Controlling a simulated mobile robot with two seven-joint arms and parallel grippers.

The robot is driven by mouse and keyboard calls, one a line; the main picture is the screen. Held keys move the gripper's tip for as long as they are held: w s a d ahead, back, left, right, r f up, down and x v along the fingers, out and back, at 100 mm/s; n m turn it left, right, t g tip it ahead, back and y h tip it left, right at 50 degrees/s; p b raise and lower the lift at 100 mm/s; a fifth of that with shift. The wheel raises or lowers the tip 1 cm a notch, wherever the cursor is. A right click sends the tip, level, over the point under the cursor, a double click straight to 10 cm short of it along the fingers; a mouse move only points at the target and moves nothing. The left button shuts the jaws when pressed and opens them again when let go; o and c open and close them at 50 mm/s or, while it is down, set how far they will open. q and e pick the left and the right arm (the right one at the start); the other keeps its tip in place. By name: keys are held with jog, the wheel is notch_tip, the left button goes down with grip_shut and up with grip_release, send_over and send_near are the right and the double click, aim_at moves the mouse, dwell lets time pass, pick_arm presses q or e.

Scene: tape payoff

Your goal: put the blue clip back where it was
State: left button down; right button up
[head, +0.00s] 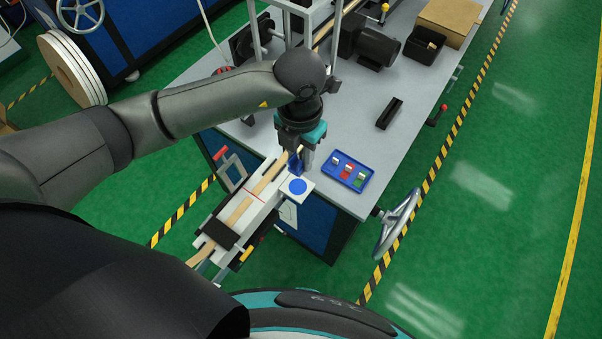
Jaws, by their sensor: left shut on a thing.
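My left gripper (299,156) points down over the near end of the machine table and is shut on the blue clip (295,166). The fingers partly hide the clip. Just below it in the picture is a white plate with a blue round mark (298,187); I cannot tell whether the clip touches anything there. A blue tray (369,179) lies to the right on the table, holding a white, a red (347,171) and a green clip (359,178). My right gripper is not in view.
A tan tape strip (238,212) runs along a white guide (258,205) beside the plate. A black open box (389,113), a motor (378,45) and a cardboard box (448,18) stand farther back. A handwheel (396,224) juts out at the right.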

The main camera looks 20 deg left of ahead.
aim_at(300, 155)
pick_arm(q)
notch_tip(300, 155, down, 8)
jog(key=shift+f, duration=0.1)
dwell(0.4)
jog(key=shift+f+b, duration=0.15)
jog(key=shift+b, duration=0.25)
jog(key=c, duration=0.6)
grip_release()
notch_tip(300, 155, up, 12)
jog(key=shift+r, duration=0.25)
